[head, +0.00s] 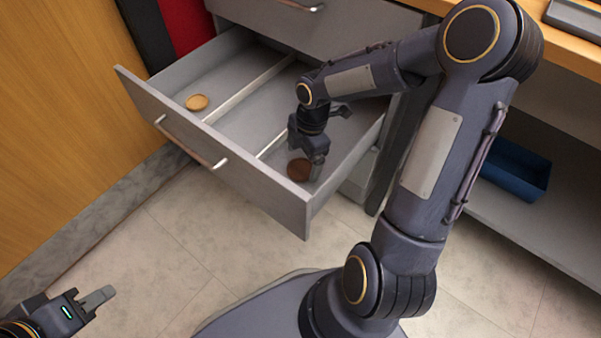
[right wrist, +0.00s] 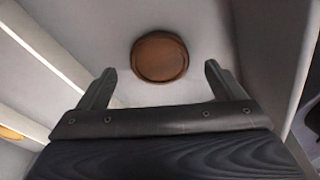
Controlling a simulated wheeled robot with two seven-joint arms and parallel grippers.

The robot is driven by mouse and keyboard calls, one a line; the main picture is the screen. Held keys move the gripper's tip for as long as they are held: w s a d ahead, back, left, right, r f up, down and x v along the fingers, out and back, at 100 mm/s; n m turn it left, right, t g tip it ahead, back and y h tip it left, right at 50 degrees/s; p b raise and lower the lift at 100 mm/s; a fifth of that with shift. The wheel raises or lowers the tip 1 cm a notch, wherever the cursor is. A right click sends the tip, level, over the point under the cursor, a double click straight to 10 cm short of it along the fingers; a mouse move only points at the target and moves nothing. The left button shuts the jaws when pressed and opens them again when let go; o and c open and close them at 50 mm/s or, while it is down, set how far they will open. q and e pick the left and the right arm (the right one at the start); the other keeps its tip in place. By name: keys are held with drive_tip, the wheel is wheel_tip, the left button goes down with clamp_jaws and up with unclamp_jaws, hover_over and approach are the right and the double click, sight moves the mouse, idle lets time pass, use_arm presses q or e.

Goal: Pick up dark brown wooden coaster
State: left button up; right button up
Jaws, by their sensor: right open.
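The dark brown wooden coaster (head: 298,169) is a round disc lying on the floor of the open drawer, in its right compartment near the front panel. It also shows in the right wrist view (right wrist: 159,57), ahead of the fingers and between their lines. My right gripper (head: 318,163) reaches down into the drawer beside the coaster and partly overlaps it in the head view. In the right wrist view its two fingers (right wrist: 158,88) are wide apart with nothing between them. My left gripper (head: 98,303) is low at the left, over the floor, away from the drawer; its jaw opening is unclear.
The grey drawer (head: 255,181) is pulled out, with white dividers (head: 250,88). A light wooden coaster (head: 197,102) lies in its left compartment. A wooden panel (head: 60,120) stands at the left. A blue bin (head: 515,170) sits on the shelf at the right.

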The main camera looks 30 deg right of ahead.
sight(301, 170)
drive_tip(key=shift+a+f+b, duration=0.2)
drive_tip(key=shift+f+b, duration=0.1)
drive_tip(key=shift+f, duration=0.95)
drive_tip(key=shift+r, duration=0.1)
drive_tip(key=c, duration=1.1)
drive_tip(key=shift+o, duration=0.2)
